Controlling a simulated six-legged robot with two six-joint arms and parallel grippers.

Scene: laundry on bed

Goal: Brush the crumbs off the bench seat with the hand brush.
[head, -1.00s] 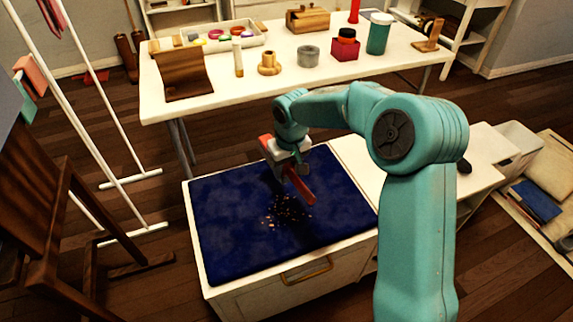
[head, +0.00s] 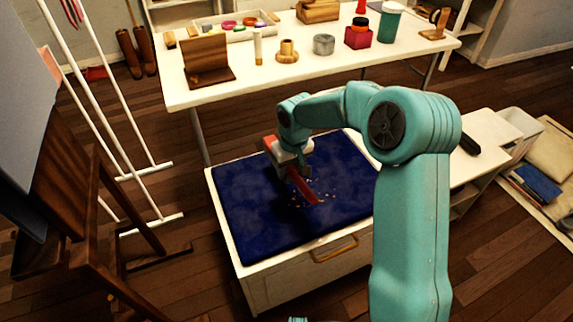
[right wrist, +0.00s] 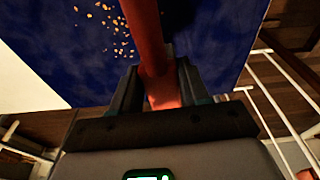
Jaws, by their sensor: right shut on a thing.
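My right gripper (head: 292,160) is shut on the red hand brush (head: 304,187), which also shows between the fingers in the right wrist view (right wrist: 148,50). The brush slants down over the dark blue bench seat (head: 250,205), its end beside the crumbs (head: 326,197). I cannot tell whether it touches the seat. The crumbs are small orange-tan bits near the middle of the seat, partly hidden by the brush. They also show left of the brush in the right wrist view (right wrist: 116,34).
A white table (head: 350,72) with jars, a wooden stand and a tray stands behind the bench. A low white shelf (head: 485,140) stands at right.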

